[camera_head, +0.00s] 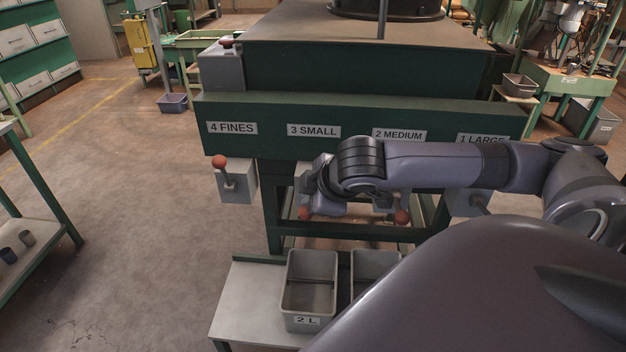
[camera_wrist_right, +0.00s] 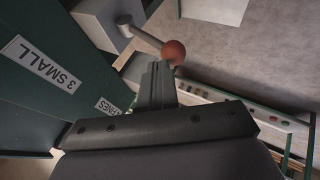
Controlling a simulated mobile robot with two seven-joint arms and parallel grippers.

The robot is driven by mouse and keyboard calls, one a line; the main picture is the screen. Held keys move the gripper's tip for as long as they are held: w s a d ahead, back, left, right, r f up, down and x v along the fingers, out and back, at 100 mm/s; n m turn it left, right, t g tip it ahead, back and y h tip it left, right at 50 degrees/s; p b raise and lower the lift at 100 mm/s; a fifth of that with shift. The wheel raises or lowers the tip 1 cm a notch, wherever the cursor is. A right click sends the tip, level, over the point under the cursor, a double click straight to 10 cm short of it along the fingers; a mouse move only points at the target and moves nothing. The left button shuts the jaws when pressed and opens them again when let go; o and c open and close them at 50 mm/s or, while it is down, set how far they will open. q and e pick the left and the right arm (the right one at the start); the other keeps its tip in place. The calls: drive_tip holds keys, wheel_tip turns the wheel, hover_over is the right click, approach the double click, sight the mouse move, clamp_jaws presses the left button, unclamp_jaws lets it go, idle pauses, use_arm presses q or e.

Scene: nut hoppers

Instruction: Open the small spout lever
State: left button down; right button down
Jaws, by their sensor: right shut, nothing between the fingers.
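The small spout (camera_head: 302,178) hangs under the "3 SMALL" label (camera_head: 314,131) in the head view, partly hidden by my right arm. The red ball of its lever (camera_head: 304,213) shows low, beside my right gripper (camera_head: 318,205). In the wrist view, a grey lever rod (camera_wrist_right: 142,38) runs from a grey spout box (camera_wrist_right: 98,18) to a red ball (camera_wrist_right: 173,52). My right gripper's fingers (camera_wrist_right: 158,72) are shut and empty, right at the ball. I cannot tell whether they touch it. My left gripper is not in view.
The fines spout (camera_head: 238,184) has its red ball (camera_head: 219,162) raised. The medium lever's ball (camera_head: 402,217) hangs low on the right. The floor at left is clear.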

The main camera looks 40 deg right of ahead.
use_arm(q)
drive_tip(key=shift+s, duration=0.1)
use_arm(e)
drive_tip(key=shift+s+a+f, duration=0.2)
drive_tip(key=shift+f, duration=0.25)
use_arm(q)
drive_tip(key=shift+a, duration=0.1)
use_arm(e)
drive_tip(key=shift+s+f, duration=0.1)
drive_tip(key=shift+f, duration=0.05)
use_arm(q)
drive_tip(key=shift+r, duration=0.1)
use_arm(e)
drive_tip(key=shift+a, duration=0.1)
